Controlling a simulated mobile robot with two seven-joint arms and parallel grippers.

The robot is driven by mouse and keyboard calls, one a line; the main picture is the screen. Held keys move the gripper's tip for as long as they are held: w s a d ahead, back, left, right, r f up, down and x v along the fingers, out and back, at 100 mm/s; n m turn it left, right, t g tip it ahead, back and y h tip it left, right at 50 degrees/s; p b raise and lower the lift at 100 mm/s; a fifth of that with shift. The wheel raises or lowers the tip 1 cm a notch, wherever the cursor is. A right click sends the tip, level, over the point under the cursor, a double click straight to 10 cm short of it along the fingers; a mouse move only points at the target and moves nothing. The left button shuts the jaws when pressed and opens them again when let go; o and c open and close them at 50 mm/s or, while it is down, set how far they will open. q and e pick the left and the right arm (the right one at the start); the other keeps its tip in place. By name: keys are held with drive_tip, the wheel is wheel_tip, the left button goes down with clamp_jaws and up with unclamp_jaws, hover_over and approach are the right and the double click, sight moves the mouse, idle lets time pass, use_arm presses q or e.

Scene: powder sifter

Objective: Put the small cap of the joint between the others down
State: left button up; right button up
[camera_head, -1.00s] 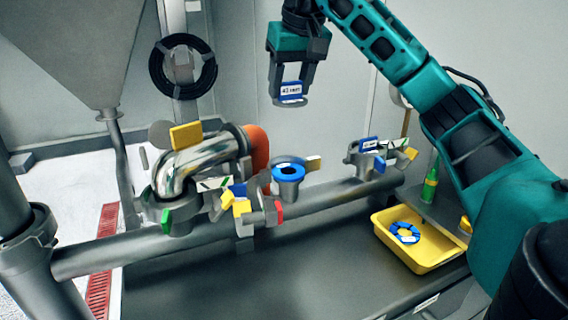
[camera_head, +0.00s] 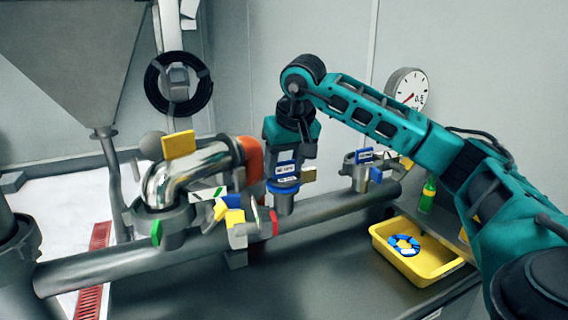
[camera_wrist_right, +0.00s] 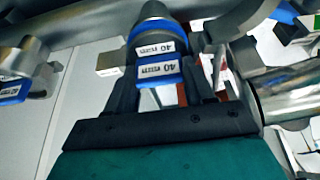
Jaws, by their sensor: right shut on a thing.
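The small cap (camera_head: 286,169) has a blue label with white 40 mm lettering. My right gripper (camera_head: 288,176) is shut on it, pointing down. The cap is directly over the middle joint (camera_head: 284,204), a grey stub with a blue ring on the long pipe. Cap and ring look almost in contact; I cannot tell if they touch. In the right wrist view the cap's label (camera_wrist_right: 160,73) is between the fingers, beside a second 40 mm label (camera_wrist_right: 155,45) on the joint. The fingers hide part of the cap. My left gripper is not in view.
A bent shiny pipe (camera_head: 186,173) with colored clamps stands close to the left. Another joint (camera_head: 360,172) with blue tags is to the right. A yellow tray (camera_head: 430,268) holding a blue ring (camera_head: 402,245) and a green bottle (camera_head: 428,195) are farther right.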

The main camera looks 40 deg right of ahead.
drive_tip(key=shift+f, duration=0.3)
drive_tip(key=o, duration=0.8)
drive_tip(key=shift+r, duration=0.1)
drive_tip(key=shift+r, duration=0.3)
drive_tip(key=p+v, duration=0.1)
drive_tip(key=v, duration=1.1)
drive_tip(key=shift+p, duration=0.35)
